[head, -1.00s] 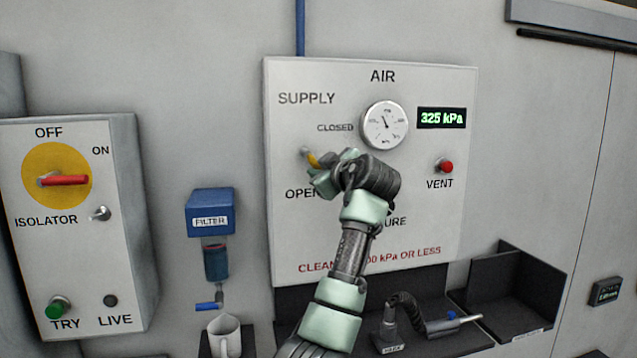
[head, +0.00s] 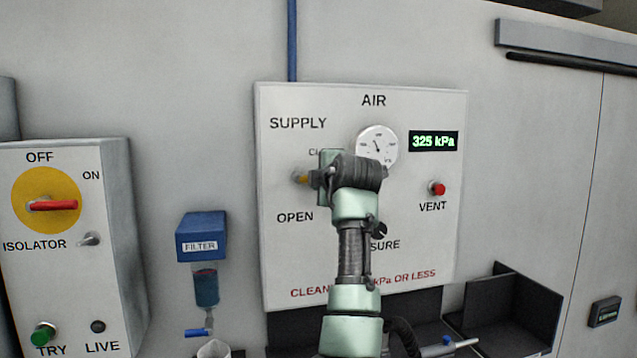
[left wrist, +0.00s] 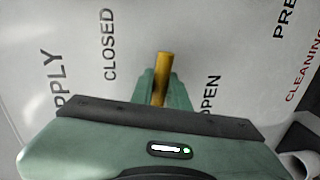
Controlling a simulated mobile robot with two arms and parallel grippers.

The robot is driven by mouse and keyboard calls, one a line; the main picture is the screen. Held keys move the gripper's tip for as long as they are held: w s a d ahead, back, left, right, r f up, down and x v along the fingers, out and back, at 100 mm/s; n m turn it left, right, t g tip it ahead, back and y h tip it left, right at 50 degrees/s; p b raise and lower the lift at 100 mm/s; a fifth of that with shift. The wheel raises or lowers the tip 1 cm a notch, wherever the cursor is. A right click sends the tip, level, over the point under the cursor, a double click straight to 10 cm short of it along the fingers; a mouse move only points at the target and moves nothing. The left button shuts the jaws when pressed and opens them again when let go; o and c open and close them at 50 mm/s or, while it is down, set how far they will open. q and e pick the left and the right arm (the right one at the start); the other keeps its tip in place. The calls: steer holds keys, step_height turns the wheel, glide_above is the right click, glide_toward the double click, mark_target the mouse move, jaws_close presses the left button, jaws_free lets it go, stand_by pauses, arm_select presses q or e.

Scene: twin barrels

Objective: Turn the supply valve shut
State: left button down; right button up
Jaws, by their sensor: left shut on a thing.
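The yellow supply valve handle (head: 300,179) is on the left of the white AIR panel (head: 440,245). It lies about level, between the CLOSED and OPEN labels, and runs right from its pivot into my gripper. My left gripper (head: 315,178) is shut on it and hides its outer part and most of the CLOSED label. In the left wrist view the green fingers (left wrist: 158,92) close around the yellow handle (left wrist: 165,62), with CLOSED to the left and OPEN to the right. My right gripper is not in view.
The isolator box (head: 120,250) and blue filter (head: 201,237) stand left. Black trays (head: 512,310) lie below right. My arm covers part of the lower panel.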

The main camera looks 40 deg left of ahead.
arm_select(q)
steer(key=shift+r+n, duration=0.15)
steer(key=shift+n, duration=0.35)
steer(key=c, duration=1.5)
jaws_free()
steer(key=shift+c, duration=0.2)
steer(key=shift+o, duration=0.9)
steer(key=b+v, duration=0.2)
steer(key=v, duration=0.5)
steer(key=shift+s+d+r, duration=0.15)
steer(key=shift+s+d, duration=0.1)
steer(key=shift+s, duration=0.05)
